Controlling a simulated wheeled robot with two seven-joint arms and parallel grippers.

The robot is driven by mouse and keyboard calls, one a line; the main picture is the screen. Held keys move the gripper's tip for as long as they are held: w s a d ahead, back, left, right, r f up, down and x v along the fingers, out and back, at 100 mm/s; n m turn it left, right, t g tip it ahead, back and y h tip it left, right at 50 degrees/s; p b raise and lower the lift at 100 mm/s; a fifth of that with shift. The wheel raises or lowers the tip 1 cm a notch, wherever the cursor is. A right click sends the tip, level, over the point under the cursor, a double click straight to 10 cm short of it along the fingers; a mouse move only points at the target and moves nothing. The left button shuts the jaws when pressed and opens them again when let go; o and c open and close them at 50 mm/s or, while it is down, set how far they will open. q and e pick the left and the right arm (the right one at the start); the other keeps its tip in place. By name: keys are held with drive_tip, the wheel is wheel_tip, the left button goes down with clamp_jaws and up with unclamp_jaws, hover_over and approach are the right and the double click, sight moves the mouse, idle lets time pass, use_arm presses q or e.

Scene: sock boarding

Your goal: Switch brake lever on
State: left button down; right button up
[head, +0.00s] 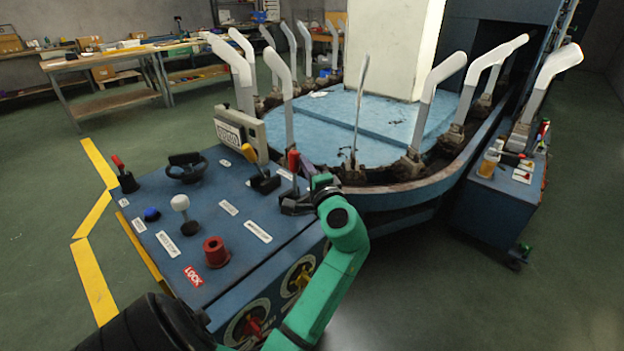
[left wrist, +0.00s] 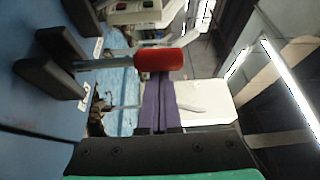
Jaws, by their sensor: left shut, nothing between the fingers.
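A lever with a red handle (head: 293,160) stands on a dark base at the right edge of the blue control panel. A lever with a yellow handle (head: 249,153) is just left of it. I cannot read a brake label on either. My left gripper (head: 318,183) is just right of the red-handled lever. In the left wrist view the red handle (left wrist: 160,58) and its metal shaft lie just beyond the fingertips (left wrist: 159,78). The purple fingers are together and empty. I cannot tell whether they touch the handle. My right gripper is out of view.
White sock boards (head: 285,77) ring the blue platform behind.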

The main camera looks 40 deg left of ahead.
sight(290, 164)
use_arm(q)
drive_tip(key=s+n+b, duration=0.1)
drive_tip(key=b, duration=0.1)
drive_tip(key=s+f+n+y+b, duration=0.1)
drive_tip(key=b, duration=0.2)
drive_tip(key=shift+s+a+n, duration=0.1)
drive_tip(key=shift+s+n, duration=0.2)
drive_tip(key=shift+s, duration=0.05)
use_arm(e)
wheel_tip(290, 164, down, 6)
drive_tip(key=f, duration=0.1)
use_arm(q)
drive_tip(key=shift+s+r+n+y+b, duration=0.2)
drive_tip(key=shift+s+n+y+b, duration=0.35)
drive_tip(key=shift+b, duration=0.7)
drive_tip(key=shift+s+r, duration=0.1)
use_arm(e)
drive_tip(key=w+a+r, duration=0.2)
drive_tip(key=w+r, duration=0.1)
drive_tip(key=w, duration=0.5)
use_arm(q)
drive_tip(key=shift+r, duration=0.1)
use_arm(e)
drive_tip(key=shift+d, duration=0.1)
